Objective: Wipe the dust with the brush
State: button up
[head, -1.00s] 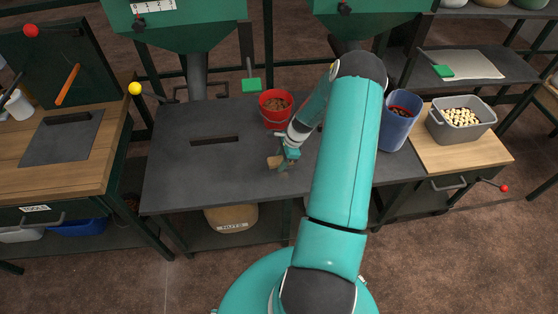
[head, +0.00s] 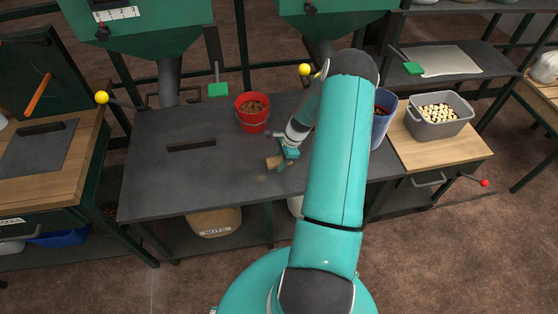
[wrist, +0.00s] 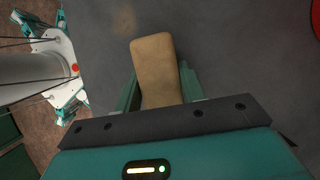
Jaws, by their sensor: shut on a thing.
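My gripper (head: 284,160) is low over the dark grey worktop (head: 170,175), in front of the red bucket. It is shut on the brush (head: 273,162), a tan block. In the wrist view the brush (wrist: 155,68) sits between the two green fingers of my gripper (wrist: 158,85) and points away from the palm. A faint tan dust patch (head: 262,179) shows on the worktop just in front of the brush. A faint brownish smudge (wrist: 123,17) shows beyond the brush tip in the wrist view. I cannot tell whether the brush touches the worktop.
The red bucket (head: 252,111) stands behind my gripper. A blue container (head: 382,125) is partly hidden by my arm. A grey tub (head: 440,116) stands on the wooden bench at right. Green hoppers (head: 140,30) hang above the back edge. The worktop's left part is clear.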

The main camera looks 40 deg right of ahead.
aim_at(276, 160)
jog(key=shift+d+r, duration=0.15)
jog(key=shift+d, duration=0.1)
jog(key=r, duration=0.4)
jog(key=shift+a+r, duration=0.1)
jog(key=shift+a, duration=0.1)
jog(key=shift+r, duration=1.85)
jog(key=shift+d, duration=0.1)
jog(key=shift+s, duration=0.1)
